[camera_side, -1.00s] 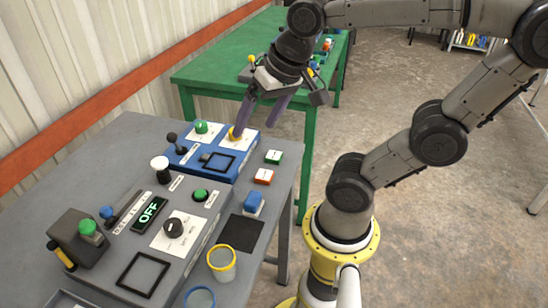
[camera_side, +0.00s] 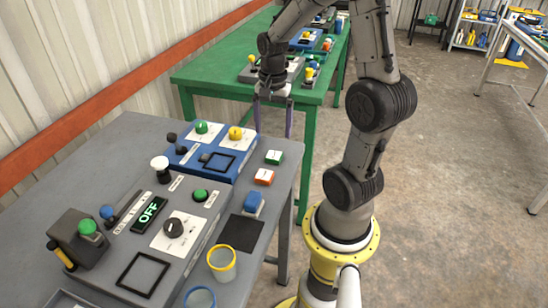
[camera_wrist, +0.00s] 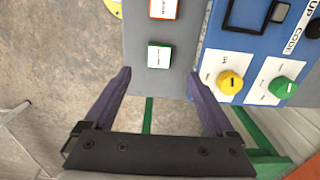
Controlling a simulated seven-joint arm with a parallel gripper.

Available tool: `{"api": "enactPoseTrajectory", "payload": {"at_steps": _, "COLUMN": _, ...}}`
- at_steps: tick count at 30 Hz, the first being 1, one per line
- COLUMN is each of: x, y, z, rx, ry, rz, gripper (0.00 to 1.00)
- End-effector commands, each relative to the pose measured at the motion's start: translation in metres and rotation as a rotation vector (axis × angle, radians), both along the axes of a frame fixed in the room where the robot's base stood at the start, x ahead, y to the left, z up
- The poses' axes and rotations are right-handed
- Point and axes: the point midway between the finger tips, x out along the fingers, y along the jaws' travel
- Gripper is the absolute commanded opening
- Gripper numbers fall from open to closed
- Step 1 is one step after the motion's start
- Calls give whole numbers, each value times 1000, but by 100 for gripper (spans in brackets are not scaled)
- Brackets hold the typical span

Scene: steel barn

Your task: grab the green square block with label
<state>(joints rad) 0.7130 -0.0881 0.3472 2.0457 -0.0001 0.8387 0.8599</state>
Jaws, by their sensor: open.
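The green square block with a white label on top (camera_side: 274,157) sits near the right edge of the grey table. In the wrist view the green block (camera_wrist: 159,56) lies flat, fully visible, just ahead of and between the tips of my fingers. My gripper (camera_side: 273,134) is above the far right of the table, pointing down. Its two purple fingers are apart with nothing between them, and it also shows in the wrist view (camera_wrist: 159,76). It does not touch the block.
An orange-red block with a white label (camera_side: 263,177) lies just nearer than the green one, with a blue block (camera_side: 253,203) further along. A blue panel (camera_side: 212,168) with green and yellow knobs stands close on the left. A green table (camera_side: 215,78) is behind.

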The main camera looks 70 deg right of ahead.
Motion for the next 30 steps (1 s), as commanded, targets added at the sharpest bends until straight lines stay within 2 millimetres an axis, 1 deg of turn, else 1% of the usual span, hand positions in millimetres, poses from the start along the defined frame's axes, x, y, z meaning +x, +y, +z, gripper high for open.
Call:
{"api": "enactPoseTrajectory", "payload": {"at_steps": 1, "x": -1, "y": 1, "z": -10, "rx": 3, "ry": 3, "rz": 1, "gripper": 90}}
{"api": "enactPoseTrajectory", "payload": {"at_steps": 3, "x": -1, "y": 1, "z": -21, "rx": 3, "ry": 3, "rz": 1, "gripper": 90}}
{"api": "enactPoseTrajectory", "payload": {"at_steps": 6, "x": 0, "y": 0, "z": -31, "rx": 1, "ry": 1, "rz": 1, "gripper": 90}}
{"api": "enactPoseTrajectory", "payload": {"at_steps": 11, "x": -1, "y": 0, "z": -40, "rx": 0, "ry": 0, "rz": 1, "gripper": 90}}
{"api": "enactPoseTrajectory", "payload": {"at_steps": 14, "x": -2, "y": -1, "z": -51, "rx": 2, "ry": 3, "rz": 1, "gripper": 90}}
{"api": "enactPoseTrajectory", "payload": {"at_steps": 18, "x": -3, "y": -3, "z": -72, "rx": 2, "ry": 2, "rz": 1, "gripper": 90}}
{"api": "enactPoseTrajectory", "payload": {"at_steps": 21, "x": -3, "y": -3, "z": -83, "rx": 2, "ry": 2, "rz": 2, "gripper": 90}}
{"api": "enactPoseTrajectory", "payload": {"at_steps": 24, "x": -2, "y": -3, "z": -88, "rx": -1, "ry": -1, "rz": 2, "gripper": 90}}
{"api": "enactPoseTrajectory", "payload": {"at_steps": 30, "x": -2, "y": -3, "z": -88, "rx": -1, "ry": -2, "rz": 2, "gripper": 90}}
